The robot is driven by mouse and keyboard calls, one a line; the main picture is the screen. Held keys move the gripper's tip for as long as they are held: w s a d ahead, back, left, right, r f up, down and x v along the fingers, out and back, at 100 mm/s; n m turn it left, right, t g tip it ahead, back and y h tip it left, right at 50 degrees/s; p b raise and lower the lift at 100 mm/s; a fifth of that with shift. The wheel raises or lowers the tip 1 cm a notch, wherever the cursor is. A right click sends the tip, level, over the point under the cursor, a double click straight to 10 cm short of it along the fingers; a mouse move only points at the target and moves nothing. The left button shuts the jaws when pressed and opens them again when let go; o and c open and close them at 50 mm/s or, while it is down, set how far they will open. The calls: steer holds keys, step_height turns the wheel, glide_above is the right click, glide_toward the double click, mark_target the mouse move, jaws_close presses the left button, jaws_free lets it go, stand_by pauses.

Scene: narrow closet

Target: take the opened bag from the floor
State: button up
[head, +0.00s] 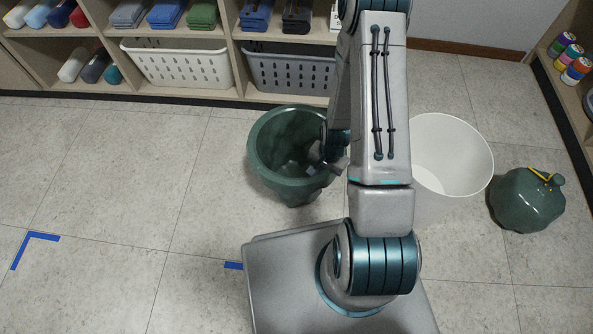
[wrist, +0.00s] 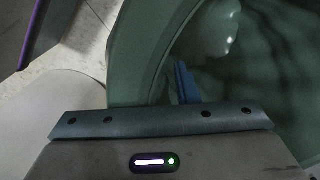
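The opened bag (head: 268,150) is dark green and stands upright on the floor, its wide mouth facing up, left of my arm in the head view. My gripper (head: 314,168) is at the right side of the bag's mouth, partly hidden by my arm. In the wrist view the green bag (wrist: 140,50) fills most of the picture. One blue finger of my gripper (wrist: 187,84) shows against the bag's inside. The other finger is not clearly visible, so I cannot tell whether the bag's rim is between the fingers.
A white bin (head: 455,155) stands right of my arm. A tied green bag (head: 525,205) with a yellow tie lies farther right. Shelves with baskets (head: 180,65) line the back, and another shelf (head: 570,95) stands at right. The floor at left is clear, with blue tape marks (head: 35,238).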

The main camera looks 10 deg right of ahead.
jaws_close()
steer(key=shift+r, duration=0.15)
